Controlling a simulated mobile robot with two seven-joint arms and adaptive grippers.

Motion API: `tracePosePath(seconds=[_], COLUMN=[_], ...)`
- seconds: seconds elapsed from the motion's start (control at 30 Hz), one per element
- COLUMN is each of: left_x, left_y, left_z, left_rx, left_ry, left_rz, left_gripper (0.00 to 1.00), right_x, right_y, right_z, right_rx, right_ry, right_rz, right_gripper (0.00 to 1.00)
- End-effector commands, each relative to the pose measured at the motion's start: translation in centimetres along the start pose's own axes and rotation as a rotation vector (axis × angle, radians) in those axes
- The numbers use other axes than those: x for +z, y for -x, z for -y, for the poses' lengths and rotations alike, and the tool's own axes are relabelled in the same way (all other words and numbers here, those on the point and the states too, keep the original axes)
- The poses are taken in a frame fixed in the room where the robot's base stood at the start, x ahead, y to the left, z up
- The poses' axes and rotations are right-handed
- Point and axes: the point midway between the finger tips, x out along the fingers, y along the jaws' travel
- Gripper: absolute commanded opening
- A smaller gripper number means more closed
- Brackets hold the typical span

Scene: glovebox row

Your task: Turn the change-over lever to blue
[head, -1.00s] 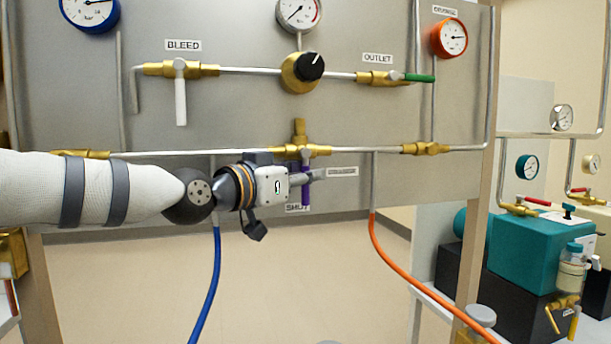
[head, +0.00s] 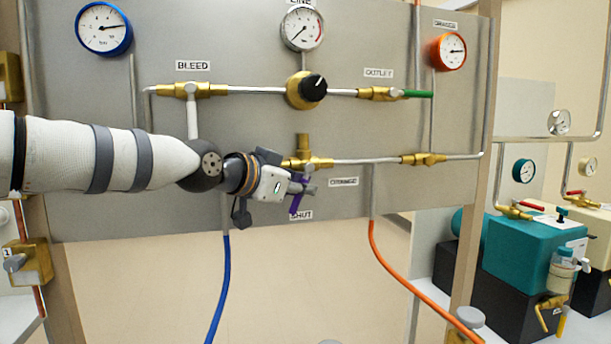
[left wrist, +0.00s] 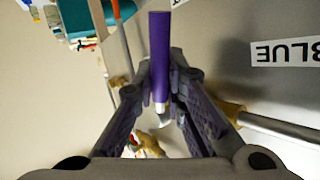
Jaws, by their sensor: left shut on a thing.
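The change-over lever (head: 296,205) is a purple handle hanging from a brass valve (head: 305,162) on the grey panel. It points down past the SHUT label (head: 301,215), its lower end tilted a little left. My left gripper (head: 303,187) is shut on the lever, reaching in from the left. In the left wrist view the purple lever (left wrist: 159,50) stands between the two fingers of the gripper (left wrist: 161,75). The BLUE label (left wrist: 286,52) shows upside down there, to the right; my arm hides it in the head view. The ORANGE label (head: 343,183) is right of the valve. My right gripper is not in view.
Above are the BLEED valve's white handle (head: 192,118), a black knob (head: 313,87) and the green OUTLET handle (head: 418,94). A blue hose (head: 220,285) and an orange hose (head: 400,273) hang below. Teal equipment (head: 530,250) stands at right.

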Motion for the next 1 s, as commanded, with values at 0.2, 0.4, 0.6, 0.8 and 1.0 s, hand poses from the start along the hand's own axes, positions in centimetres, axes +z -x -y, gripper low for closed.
tracePosePath(seconds=[0.2, 0.4, 0.6, 0.8, 1.0], left_x=[-0.5, -0.3, -0.1, 0.0, 0.0], left_y=[0.6, 0.7, 0.8, 0.7, 0.7], left_z=[0.3, 0.4, 0.5, 0.5, 0.5], left_rx=[-0.002, -0.001, 0.000, 0.001, 0.001], left_ry=[-0.076, -0.117, -0.137, -0.139, -0.138], left_rz=[0.105, 0.172, 0.204, 0.210, 0.210], left_gripper=[0.00, 0.00, 0.00, 0.00, 0.00], right_x=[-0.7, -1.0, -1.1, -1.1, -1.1], right_y=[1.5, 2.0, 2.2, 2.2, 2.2], right_z=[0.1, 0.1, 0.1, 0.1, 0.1], right_rx=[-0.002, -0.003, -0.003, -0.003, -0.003], right_ry=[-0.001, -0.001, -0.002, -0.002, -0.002], right_rz=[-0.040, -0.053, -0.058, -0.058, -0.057], right_gripper=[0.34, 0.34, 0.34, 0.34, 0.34])
